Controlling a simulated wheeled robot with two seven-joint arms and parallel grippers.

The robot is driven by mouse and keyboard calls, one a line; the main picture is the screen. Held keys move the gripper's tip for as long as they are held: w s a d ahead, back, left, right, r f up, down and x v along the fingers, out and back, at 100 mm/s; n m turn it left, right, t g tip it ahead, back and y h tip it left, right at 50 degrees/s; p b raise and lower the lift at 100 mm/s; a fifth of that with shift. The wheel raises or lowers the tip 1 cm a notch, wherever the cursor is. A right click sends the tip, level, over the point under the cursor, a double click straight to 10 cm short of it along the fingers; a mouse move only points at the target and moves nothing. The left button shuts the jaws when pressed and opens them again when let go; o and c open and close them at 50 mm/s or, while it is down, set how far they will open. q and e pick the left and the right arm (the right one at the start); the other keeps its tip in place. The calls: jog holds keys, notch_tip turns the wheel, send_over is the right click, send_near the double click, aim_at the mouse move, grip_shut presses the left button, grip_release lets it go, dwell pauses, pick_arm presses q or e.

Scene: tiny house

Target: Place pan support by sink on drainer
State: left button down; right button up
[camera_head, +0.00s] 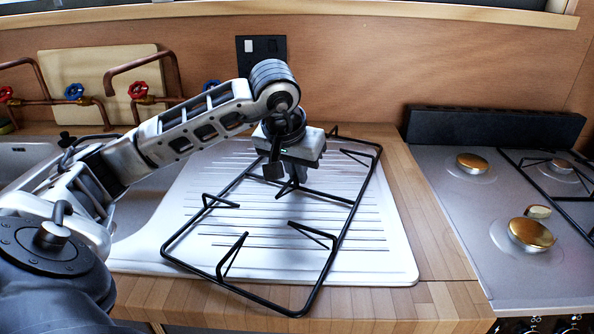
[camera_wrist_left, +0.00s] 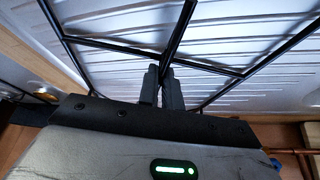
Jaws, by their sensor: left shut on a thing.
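The black wire pan support (camera_head: 337,247) is over the white ridged drainer (camera_head: 385,262) beside the sink. Its near corner reaches past the drainer's front edge over the wooden worktop, and its far corner reaches the back right. My left gripper (camera_head: 287,188) is above the middle of the support, pointing down. In the left wrist view, the fingers (camera_wrist_left: 163,85) are shut on a bar of the pan support (camera_wrist_left: 118,45), with the drainer (camera_wrist_left: 125,15) behind it. I cannot tell whether the support touches the drainer all along. My right gripper is not in view.
The sink (camera_head: 25,160) is at the left, with copper taps (camera_head: 145,92) and a wooden board (camera_head: 95,68) behind. The hob (camera_head: 465,215) with brass burners is at the right, and another pan support (camera_head: 570,190) lies on it. A bare wooden worktop strip (camera_head: 425,220) separates hob and drainer.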

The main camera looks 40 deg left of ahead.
pick_arm(q)
jog(key=shift+f, duration=0.1)
jog(key=c, duration=1.6)
grip_release()
jog(key=p+v, duration=0.1)
jog(key=v, duration=1.1)
jog(key=shift+p, duration=0.3)
